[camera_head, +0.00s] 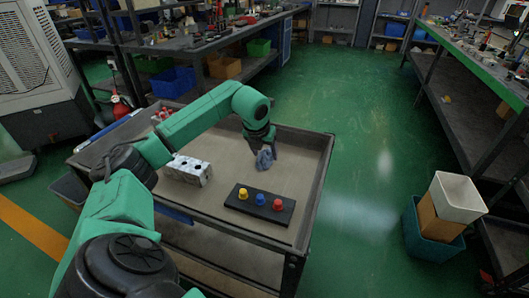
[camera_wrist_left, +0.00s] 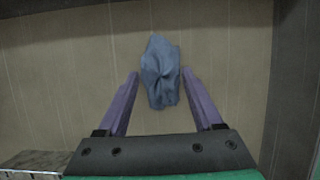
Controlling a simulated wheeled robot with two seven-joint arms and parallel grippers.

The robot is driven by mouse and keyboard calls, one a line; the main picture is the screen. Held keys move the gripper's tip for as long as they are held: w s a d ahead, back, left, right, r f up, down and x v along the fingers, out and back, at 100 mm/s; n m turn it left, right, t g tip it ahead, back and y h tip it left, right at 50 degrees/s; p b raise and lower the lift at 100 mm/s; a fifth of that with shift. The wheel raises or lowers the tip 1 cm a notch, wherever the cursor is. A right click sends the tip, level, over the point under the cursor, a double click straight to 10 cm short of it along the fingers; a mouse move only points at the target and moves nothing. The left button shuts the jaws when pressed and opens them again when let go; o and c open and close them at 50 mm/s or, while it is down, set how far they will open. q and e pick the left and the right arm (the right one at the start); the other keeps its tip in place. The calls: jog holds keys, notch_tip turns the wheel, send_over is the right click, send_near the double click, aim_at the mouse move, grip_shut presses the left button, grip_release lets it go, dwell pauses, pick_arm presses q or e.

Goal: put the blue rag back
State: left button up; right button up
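The blue rag (camera_head: 265,158) is a crumpled grey-blue cloth on the beige top of the cart (camera_head: 225,150), near its back right part. My left gripper (camera_head: 262,146) points down right at the rag in the head view and hides part of it. In the left wrist view, the rag (camera_wrist_left: 160,73) shows between and beyond the two purple fingertips of my left gripper (camera_wrist_left: 160,74). The fingers are spread, with a narrow gap on each side of the cloth. My right gripper is not in view.
A black board (camera_head: 259,208) with yellow, blue and red knobs lies at the cart's front right. A white box with dark holes (camera_head: 188,170) stands to its left. The cart has a raised dark rim (camera_head: 318,190). Stacked bins (camera_head: 450,205) stand on the floor at right.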

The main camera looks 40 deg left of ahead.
pick_arm(q)
jog(key=shift+o, duration=1.4)
jog(key=p+v, duration=0.1)
jog(key=v, duration=1.1)
jog(key=shift+d, duration=0.1)
